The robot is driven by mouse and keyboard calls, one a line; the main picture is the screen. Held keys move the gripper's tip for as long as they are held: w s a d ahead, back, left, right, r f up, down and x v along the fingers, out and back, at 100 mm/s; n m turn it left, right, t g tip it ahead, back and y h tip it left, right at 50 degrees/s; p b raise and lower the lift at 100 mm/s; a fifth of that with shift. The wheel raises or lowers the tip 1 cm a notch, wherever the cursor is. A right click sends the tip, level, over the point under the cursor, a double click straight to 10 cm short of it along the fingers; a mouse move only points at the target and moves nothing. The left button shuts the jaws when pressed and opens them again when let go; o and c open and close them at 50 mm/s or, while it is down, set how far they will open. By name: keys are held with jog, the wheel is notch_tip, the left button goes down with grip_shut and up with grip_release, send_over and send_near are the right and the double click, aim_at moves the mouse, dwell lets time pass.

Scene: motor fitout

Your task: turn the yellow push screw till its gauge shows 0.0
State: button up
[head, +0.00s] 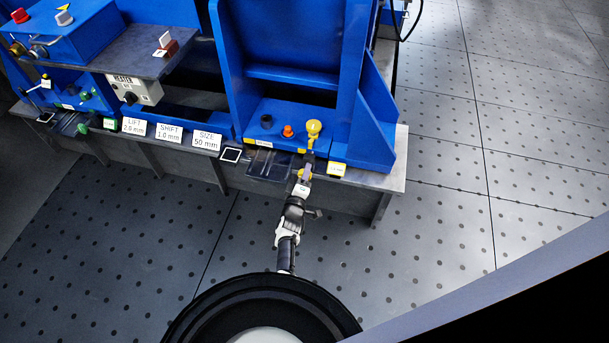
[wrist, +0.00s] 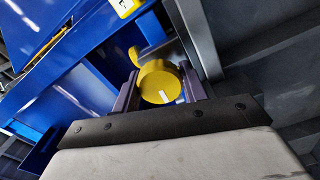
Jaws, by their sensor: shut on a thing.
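The yellow push screw (wrist: 160,84) shows in the wrist view as a round yellow head with a small white mark on its face. My gripper (wrist: 160,92) has one finger on each side of it and is shut on it. In the head view my gripper (head: 306,167) is at the front edge of the blue machine, with a bit of yellow (head: 301,174) between its fingers. Another yellow label (wrist: 125,5) shows at the top of the wrist view.
A taller yellow knob (head: 314,127) and an orange button (head: 288,131) stand on the blue base behind my gripper. A dark metal beam (wrist: 198,40) runs close by in the wrist view. White signs (head: 170,132) and a heater box (head: 133,90) stand left. The floor right is clear.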

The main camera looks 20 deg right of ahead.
jog(key=m, duration=0.5)
jog(key=shift+m, duration=0.4)
dwell(0.3)
jog(key=o, duration=1)
jog(key=shift+r, duration=0.1)
notch_tip(320, 180, up, 20)
jog(key=p, duration=1.2)
